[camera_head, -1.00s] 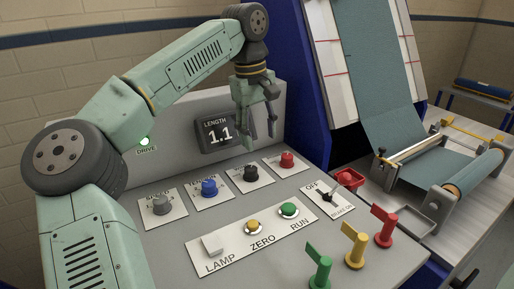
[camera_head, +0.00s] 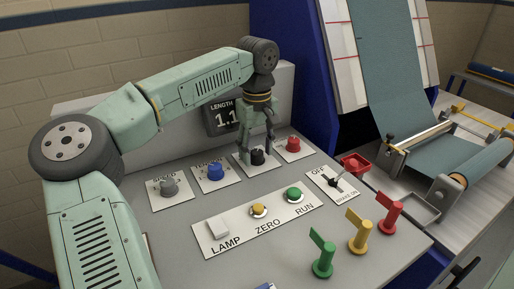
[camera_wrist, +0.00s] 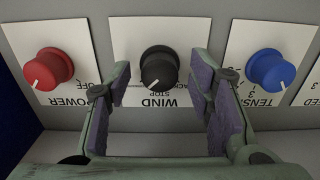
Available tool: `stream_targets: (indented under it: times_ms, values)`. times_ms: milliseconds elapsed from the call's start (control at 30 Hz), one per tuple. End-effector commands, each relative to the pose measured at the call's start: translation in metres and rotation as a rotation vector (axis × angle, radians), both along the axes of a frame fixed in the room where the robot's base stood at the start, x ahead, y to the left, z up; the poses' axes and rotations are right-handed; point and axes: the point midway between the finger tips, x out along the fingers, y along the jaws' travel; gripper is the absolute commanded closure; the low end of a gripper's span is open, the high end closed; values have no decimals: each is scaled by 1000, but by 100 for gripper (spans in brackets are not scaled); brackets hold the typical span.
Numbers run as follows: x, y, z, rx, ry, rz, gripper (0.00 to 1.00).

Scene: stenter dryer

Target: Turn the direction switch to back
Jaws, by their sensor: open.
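The direction switch is a black round knob (camera_head: 257,157) on a white plate, third in the row of knobs. In the wrist view the black knob (camera_wrist: 158,70) shows a white pointer mark on its lower face, slanting down-left. My gripper (camera_head: 257,142) is at the knob, pointing down. In the wrist view my gripper (camera_wrist: 160,80) is open, one finger on each side of the knob, with visible gaps. I see no contact. In the head view the fingers partly hide the knob.
A blue knob (camera_head: 215,171) and a red knob (camera_head: 293,144) flank it closely. A grey knob (camera_head: 168,187) is further left. Push buttons, including a green one (camera_head: 294,194), sit in front. The length display (camera_head: 225,116) stands behind. Flag-shaped levers (camera_head: 360,232) stand front right.

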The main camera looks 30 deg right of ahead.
Motion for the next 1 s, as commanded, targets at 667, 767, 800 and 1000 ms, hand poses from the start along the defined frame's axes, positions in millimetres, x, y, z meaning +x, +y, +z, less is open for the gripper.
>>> stream_targets:
  times_ms: [667,767,800,1000]
  values:
    - [0,0,0,0,0,0,81]
    - [0,0,0,0,0,0,88]
    - [0,0,0,0,0,0,91]
    - [0,0,0,1,0,1,100]
